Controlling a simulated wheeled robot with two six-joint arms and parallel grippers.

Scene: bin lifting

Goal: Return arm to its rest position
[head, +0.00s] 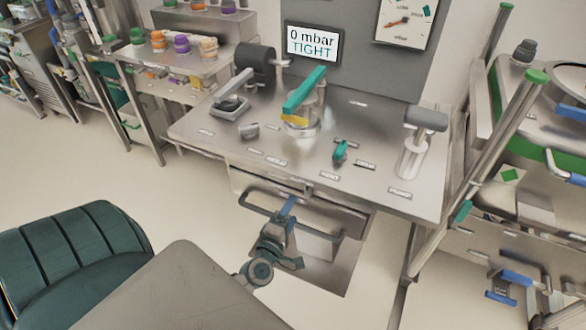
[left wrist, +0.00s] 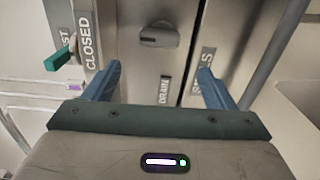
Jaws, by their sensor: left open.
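My left gripper (head: 287,208) is in front of the steel bench, near its front edge in the head view. In the left wrist view my left gripper (left wrist: 158,78) shows two blue fingers spread wide apart, with nothing held between them. Beyond the fingers are a grey knob (left wrist: 160,37), a DRAIN label (left wrist: 164,90) and a teal handle (left wrist: 62,57) beside a CLOSED label (left wrist: 87,42). The fingers appear apart from these. My right gripper is in neither view.
The steel bench (head: 225,147) carries a clear vessel (head: 302,128) with a teal lever (head: 304,91) and a teal valve handle (head: 340,151). A screen (head: 312,43) reads "0 mbar TIGHT". A railed frame (head: 500,145) stands at right. Floor (head: 70,160) is open at left.

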